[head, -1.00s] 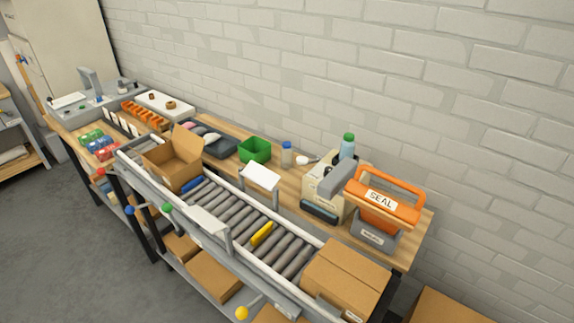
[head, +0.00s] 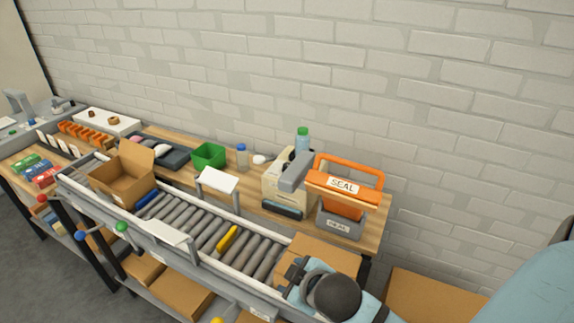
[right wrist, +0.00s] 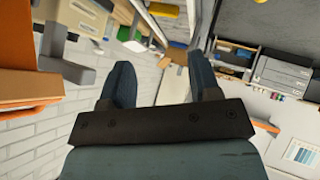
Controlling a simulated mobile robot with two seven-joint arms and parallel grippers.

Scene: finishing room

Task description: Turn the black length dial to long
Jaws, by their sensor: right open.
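The beige machine (head: 272,186) with a grey lever (head: 296,171) stands on the wooden bench, left of the orange sealer. I cannot make out a black length dial with certainty; a small dark patch shows behind the lever. My right gripper (head: 293,274) is in front of the bench at the lower right, over the closed carton, apart from the machine. In the right wrist view its two fingers (right wrist: 161,88) are spread with nothing between them. The beige machine (right wrist: 76,28) shows there at upper left. My left gripper is not in view.
The orange sealer (head: 345,183) marked SEAL stands right of the machine. A green-capped bottle (head: 302,141) is behind it. The roller conveyor (head: 205,231) runs along the front with an open box (head: 118,182). A closed carton (head: 325,252) sits at its right end.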

